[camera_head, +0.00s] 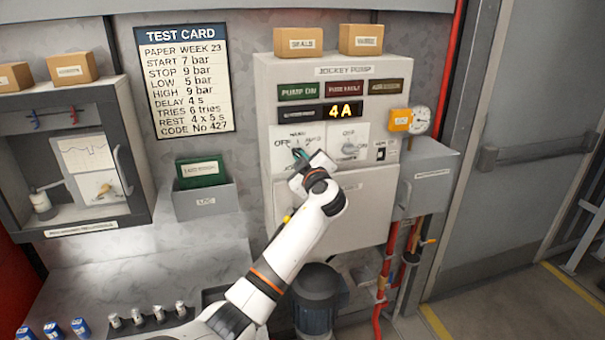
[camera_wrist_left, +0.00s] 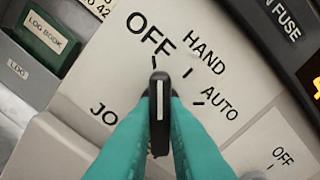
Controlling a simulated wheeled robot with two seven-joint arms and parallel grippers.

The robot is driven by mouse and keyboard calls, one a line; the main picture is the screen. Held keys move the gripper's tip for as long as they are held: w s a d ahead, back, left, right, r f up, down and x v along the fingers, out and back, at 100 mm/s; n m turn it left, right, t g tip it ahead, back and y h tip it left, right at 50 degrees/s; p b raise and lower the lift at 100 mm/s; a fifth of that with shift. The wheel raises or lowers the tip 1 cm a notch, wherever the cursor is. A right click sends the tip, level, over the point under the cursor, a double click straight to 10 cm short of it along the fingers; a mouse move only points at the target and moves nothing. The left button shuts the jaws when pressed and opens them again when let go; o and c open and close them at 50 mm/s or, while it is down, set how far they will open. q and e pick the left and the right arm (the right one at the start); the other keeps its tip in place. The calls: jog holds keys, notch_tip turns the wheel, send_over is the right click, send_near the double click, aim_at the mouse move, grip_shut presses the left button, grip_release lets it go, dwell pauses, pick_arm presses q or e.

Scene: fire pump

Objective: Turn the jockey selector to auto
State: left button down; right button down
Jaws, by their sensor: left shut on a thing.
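The jockey selector (camera_wrist_left: 159,115) is a black knob with a white pointer line, on a white plate (camera_wrist_left: 110,75) marked OFF, HAND and AUTO in the left wrist view. Its pointer lines up with the tick below OFF. The HAND and AUTO ticks lie to the right. My left gripper (camera_wrist_left: 160,112) has its teal fingers on both sides of the knob and is shut on it. In the head view, my left gripper (camera_head: 301,157) is at the jockey pump panel (camera_head: 265,130) and partly hides the selector and its plate.
A second knob (camera_head: 350,149), with its own OFF mark, sits just right of the selector. Above are a 4A display (camera_head: 344,111) and the PUMP ON lamp (camera_head: 298,92). A log book holder (camera_head: 206,201) hangs left of the panel. A grey box (camera_head: 428,175) juts out at right.

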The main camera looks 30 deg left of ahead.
pick_arm(q)
jog(key=shift+s+f+m+b, duration=0.1)
jog(key=shift+m+b, duration=1.1)
jog(key=shift+m, duration=7.9)
pick_arm(e)
jog(key=shift+a+f, duration=0.15)
jog(key=shift+f, duration=1.8)
pick_arm(q)
jog(key=c, duration=1.5)
grip_release()
jog(key=shift+o, duration=0.2)
